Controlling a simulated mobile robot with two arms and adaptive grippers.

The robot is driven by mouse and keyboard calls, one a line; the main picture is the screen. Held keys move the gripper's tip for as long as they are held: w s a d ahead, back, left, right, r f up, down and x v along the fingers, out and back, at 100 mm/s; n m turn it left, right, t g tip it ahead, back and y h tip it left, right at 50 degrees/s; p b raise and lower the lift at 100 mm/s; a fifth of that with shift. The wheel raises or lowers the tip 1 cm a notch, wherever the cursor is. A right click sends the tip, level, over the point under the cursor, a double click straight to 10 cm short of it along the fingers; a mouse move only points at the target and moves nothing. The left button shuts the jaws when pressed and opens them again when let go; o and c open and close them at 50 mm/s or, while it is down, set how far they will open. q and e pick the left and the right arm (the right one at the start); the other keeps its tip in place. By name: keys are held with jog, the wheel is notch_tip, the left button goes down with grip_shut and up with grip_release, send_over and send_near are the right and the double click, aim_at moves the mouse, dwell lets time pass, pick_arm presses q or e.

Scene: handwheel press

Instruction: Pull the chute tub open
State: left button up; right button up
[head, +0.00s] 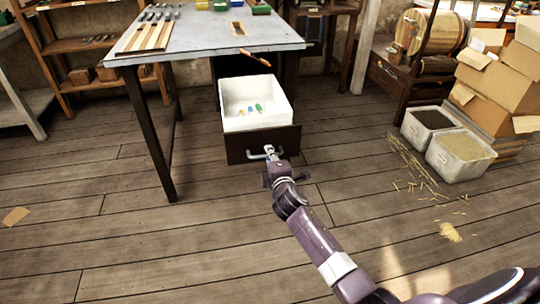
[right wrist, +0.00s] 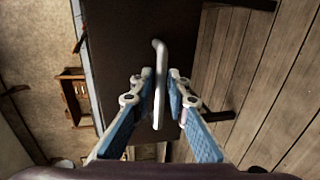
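The chute tub (head: 258,92) is a white open box behind a dark front panel (head: 240,150). In the head view it stands out from under the table, with several small coloured pieces inside. A grey bar handle (head: 254,156) is on the front panel. My right gripper (head: 270,151) is at this handle. In the right wrist view, the handle (right wrist: 159,100) lies between the two blue-padded fingers of my right gripper (right wrist: 161,75). Narrow gaps show on both sides of the bar, so the fingers look open around it. My left gripper is not in view.
The grey-topped table (head: 205,33) stands over the tub, with a dark leg (head: 150,135) at left. Two grain bins (head: 460,158) and cardboard boxes (head: 497,95) are at right. The wooden floor in front of the tub is mostly clear.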

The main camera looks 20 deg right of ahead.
jog(key=v, duration=1.2)
jog(key=shift+d, duration=0.1)
dwell(0.4)
